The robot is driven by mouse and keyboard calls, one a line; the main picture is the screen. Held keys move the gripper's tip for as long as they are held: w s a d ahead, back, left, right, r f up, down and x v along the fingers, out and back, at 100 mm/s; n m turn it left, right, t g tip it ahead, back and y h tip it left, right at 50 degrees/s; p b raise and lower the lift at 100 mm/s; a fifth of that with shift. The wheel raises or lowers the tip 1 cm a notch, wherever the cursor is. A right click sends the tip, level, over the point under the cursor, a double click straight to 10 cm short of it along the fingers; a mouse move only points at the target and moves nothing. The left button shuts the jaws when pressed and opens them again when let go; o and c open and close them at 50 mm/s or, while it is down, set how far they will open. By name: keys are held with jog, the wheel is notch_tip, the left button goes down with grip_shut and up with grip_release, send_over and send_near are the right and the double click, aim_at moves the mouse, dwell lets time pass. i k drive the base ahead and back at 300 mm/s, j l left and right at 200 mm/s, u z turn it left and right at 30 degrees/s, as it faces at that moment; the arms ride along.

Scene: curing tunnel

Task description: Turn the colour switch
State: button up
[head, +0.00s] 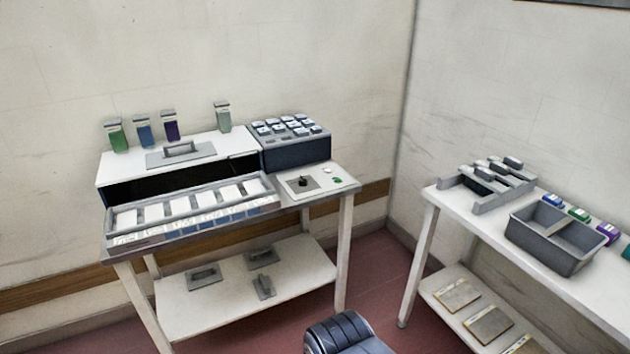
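A small black knob (302,182) sits on a square grey plate (315,184) at the right end of the white bench (347,181), in the head view. It looks like the colour switch, but its markings and the way it points are too small to read. Nothing touches it. My gripper cannot be made out in this view.
A white button (327,169) and a green button (338,181) are right of the knob. Behind it stands a dark keypad box (292,153); left is a long tray (122,240) of white cards. A second table (470,222) holds a grey bin (545,259). Red floor lies between.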

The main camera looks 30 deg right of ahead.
aim_at(302, 181)
jog(key=i+l+z, duration=0.3)
jog(key=i, duration=0.5)
jog(key=i+z, duration=0.3)
jog(key=i, duration=0.45)
